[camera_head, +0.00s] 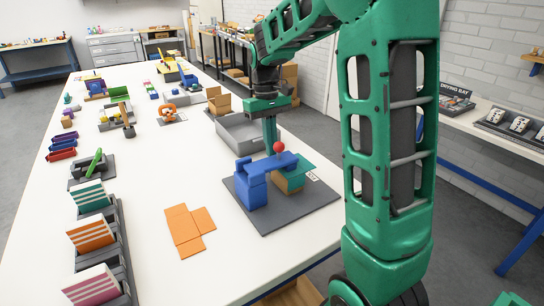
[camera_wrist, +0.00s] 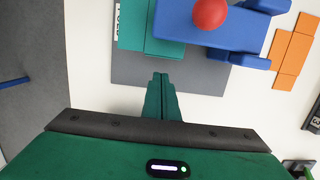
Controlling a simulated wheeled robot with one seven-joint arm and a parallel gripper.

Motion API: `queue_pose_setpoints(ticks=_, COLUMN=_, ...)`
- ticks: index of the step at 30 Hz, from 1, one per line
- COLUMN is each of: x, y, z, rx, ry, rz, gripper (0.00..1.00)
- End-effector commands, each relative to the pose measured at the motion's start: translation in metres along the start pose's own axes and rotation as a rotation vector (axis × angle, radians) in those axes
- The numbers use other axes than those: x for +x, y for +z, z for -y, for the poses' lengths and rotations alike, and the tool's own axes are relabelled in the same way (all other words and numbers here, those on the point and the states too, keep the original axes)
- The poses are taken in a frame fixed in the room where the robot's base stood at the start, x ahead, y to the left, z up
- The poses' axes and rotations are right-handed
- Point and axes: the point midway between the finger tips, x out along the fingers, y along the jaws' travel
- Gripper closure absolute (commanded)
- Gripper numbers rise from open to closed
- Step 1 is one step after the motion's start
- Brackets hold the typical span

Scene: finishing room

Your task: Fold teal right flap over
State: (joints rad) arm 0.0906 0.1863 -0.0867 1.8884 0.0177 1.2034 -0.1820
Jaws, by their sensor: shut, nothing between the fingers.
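A teal flap (camera_head: 301,168) lies at the right of a blue fixture (camera_head: 252,188) on a dark grey mat (camera_head: 275,219). Tan panels (camera_head: 290,183) show below it. A blue arm with a red ball (camera_head: 279,147) on top reaches over the work. In the wrist view the teal piece (camera_wrist: 135,32) lies left of the blue arm (camera_wrist: 205,35) and partly under it. My gripper (camera_head: 270,146) points down behind the blue arm, its tips hidden in the head view. In the wrist view my gripper (camera_wrist: 161,78) is shut and empty, over the bare mat beside the teal piece, apparently apart from it.
An orange flat cutout (camera_head: 188,229) lies left of the mat. A grey tray (camera_head: 240,132) stands behind it. A printed card (camera_head: 312,176) lies at the mat's right edge. Card racks (camera_head: 105,240) line the table's left edge.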

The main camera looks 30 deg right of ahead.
Motion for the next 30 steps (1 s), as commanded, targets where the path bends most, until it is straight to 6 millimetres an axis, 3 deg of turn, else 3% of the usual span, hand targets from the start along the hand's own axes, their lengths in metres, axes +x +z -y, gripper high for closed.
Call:
queue_pose_setpoints(ticks=18, x=-0.052, y=0.008, z=0.0, rx=-0.001, ry=0.0, rz=-0.002, gripper=1.0)
queue_pose_setpoints(ticks=30, x=-0.057, y=0.009, z=0.0, rx=0.0, ry=0.0, rz=-0.001, gripper=1.0)
